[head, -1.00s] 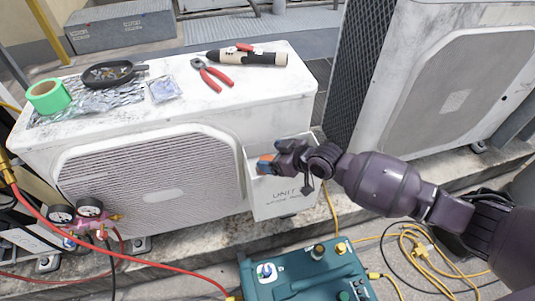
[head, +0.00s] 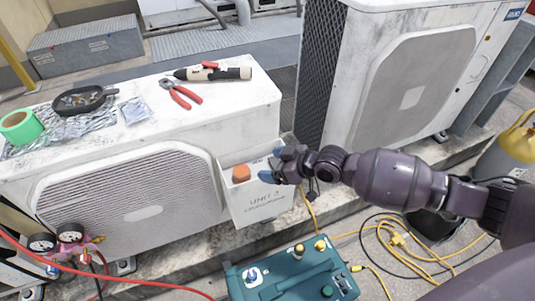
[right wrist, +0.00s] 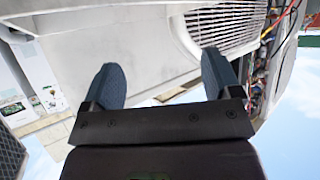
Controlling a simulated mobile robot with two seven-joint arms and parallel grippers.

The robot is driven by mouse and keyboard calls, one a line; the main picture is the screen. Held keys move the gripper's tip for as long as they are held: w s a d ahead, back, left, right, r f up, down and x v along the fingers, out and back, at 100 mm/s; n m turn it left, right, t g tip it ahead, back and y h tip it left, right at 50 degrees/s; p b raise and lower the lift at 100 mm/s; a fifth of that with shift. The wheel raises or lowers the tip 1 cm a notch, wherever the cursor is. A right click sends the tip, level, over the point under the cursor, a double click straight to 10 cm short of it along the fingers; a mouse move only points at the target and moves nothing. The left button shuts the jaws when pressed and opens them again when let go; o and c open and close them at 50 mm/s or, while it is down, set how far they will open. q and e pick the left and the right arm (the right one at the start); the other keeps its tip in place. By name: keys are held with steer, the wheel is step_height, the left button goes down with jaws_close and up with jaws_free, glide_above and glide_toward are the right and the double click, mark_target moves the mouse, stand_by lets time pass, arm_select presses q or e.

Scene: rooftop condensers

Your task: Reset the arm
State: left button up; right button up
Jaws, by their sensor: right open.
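My right gripper (head: 268,171) is open, with its blue fingertips over the right part of the white box marked "UNIT" (head: 259,203). An orange-brown piece (head: 241,173) shows at the box's open top, left of the fingertips and apart from them. The rest of that piece is hidden by the box. In the right wrist view the two blue fingers (right wrist: 160,82) stand wide apart with nothing between them. My right arm reaches in from the right in the head view. My left gripper is not in view.
The left condenser (head: 200,123) carries red pliers (head: 181,94), a black-and-beige tool (head: 212,74), a black dish (head: 84,99) and green tape (head: 20,127). A teal machine (head: 290,275) stands below. A second condenser (head: 415,95), yellow cord (head: 397,240) and red hose (head: 120,281) are near.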

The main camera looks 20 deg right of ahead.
arm_select(q)
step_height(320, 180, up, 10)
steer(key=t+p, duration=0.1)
steer(key=p, duration=1)
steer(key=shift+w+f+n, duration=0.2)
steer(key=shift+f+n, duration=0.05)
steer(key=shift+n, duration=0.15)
arm_select(e)
steer(key=s+d+r+m+h, duration=0.1)
steer(key=s+d+m+h, duration=0.1)
steer(key=s, duration=0.9)
steer(key=s+d+r+m+t+h, duration=0.1)
steer(key=s+d+m+h, duration=0.1)
steer(key=s, duration=0.9)
steer(key=s+d+m+h, duration=0.1)
steer(key=s+m+h, duration=0.1)
steer(key=s, duration=1)
steer(key=shift+d+r+m+t+h, duration=0.3)
steer(key=shift+d+r+m+h, duration=0.1)
steer(key=shift+h, duration=0.5)
